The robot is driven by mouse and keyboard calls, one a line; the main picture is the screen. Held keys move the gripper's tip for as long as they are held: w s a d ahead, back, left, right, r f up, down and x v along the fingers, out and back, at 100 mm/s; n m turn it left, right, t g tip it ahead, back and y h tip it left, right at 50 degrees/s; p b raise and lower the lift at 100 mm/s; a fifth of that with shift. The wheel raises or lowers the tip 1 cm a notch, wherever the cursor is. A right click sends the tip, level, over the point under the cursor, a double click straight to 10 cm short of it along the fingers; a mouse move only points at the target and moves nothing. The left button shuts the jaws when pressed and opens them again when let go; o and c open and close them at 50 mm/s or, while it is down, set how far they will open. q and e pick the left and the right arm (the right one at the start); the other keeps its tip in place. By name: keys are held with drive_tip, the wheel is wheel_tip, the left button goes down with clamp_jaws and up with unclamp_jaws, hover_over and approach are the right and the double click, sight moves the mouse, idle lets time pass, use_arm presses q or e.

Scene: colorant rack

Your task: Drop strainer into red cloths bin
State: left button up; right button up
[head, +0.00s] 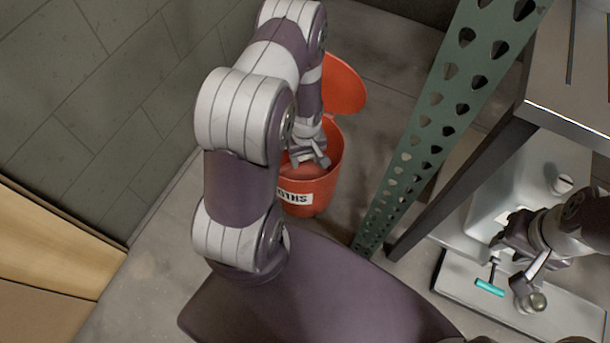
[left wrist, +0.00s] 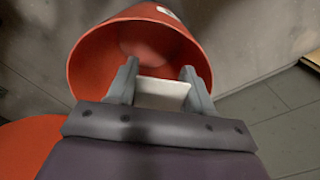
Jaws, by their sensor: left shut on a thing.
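My left gripper (head: 318,160) reaches down into the mouth of the red cloths bin (head: 322,187), whose white label shows part of "CLOTHS". In the left wrist view, the gripper's two grey fingers (left wrist: 160,85) are apart with a white piece (left wrist: 162,95) between them, which I take to be the strainer. The gripper is shut on it, over the bin's open mouth (left wrist: 85,65). Most of the strainer's shape is hidden. My right gripper (head: 515,255) is far right, above a grey metal tray; its fingers are not clear.
The bin's red lid (head: 343,85) stands open behind it. A green perforated post (head: 440,120) and a metal table (head: 565,110) stand to the right. A turquoise handle (head: 490,287) shows by my right gripper. A tiled wall (head: 90,90) is at left.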

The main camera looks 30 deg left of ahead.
use_arm(q)
wheel_tip(320, 180, down, 5)
drive_tip(key=b, duration=0.4)
drive_tip(key=o, duration=1.2)
drive_tip(key=shift+c, duration=0.2)
wheel_tip(320, 180, up, 12)
drive_tip(key=p, duration=0.6)
drive_tip(key=shift+w+r, duration=0.15)
drive_tip(key=shift+d+r, duration=0.1)
drive_tip(key=shift+r, duration=0.2)
